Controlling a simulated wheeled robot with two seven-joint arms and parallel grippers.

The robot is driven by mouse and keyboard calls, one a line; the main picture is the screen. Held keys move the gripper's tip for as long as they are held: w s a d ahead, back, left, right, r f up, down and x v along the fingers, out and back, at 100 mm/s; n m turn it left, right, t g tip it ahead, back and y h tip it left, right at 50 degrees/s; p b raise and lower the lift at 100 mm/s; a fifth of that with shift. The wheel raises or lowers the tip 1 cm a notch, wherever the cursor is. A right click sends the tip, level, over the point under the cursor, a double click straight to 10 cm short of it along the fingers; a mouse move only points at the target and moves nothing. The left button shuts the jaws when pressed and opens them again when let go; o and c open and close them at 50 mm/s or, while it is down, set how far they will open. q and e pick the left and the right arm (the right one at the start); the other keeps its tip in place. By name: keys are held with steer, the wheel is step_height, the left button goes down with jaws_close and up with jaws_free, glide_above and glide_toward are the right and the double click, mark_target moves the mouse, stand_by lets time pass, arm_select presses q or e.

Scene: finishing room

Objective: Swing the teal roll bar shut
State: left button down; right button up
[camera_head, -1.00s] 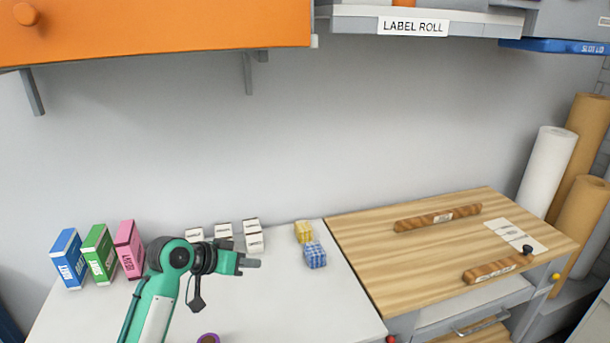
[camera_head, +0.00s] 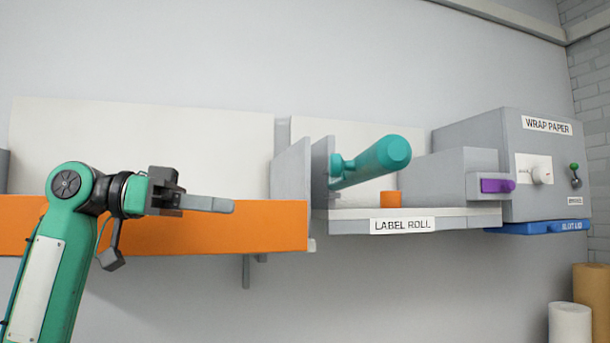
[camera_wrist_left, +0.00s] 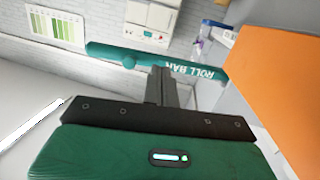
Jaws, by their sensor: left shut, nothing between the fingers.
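The teal roll bar (camera_head: 372,163) sticks out toward me from a bracket above the shelf marked LABEL ROLL (camera_head: 460,215). It stands swung out from the holder, with its rounded end nearest me. In the left wrist view the bar (camera_wrist_left: 125,56), lettered ROLL BAR, lies across the picture beyond the fingers. My left gripper (camera_head: 226,206) is in front of the orange shelf front, left of the bar and a little lower. Its fingers are shut and empty, pointing right; they also show in the left wrist view (camera_wrist_left: 162,75). My right gripper is not in view.
An orange panel (camera_head: 260,224) runs along the shelf behind my left gripper. Upright grey plates (camera_head: 292,180) stand left of the bar.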

arm_select(q)
steer(key=s+r+m+g, duration=0.1)
steer(key=s+r+m, duration=0.1)
steer(key=s+r, duration=0.3)
steer(key=p, duration=0.5)
glide_toward(330, 163)
steer(key=shift+h, duration=0.3)
steer(key=d, duration=0.4)
steer(key=w+d, duration=0.1)
steer(key=shift+d+f, duration=0.25)
steer(key=shift+d, duration=0.15)
steer(key=shift+d+f, duration=0.15)
steer(key=shift+d, duration=0.35)
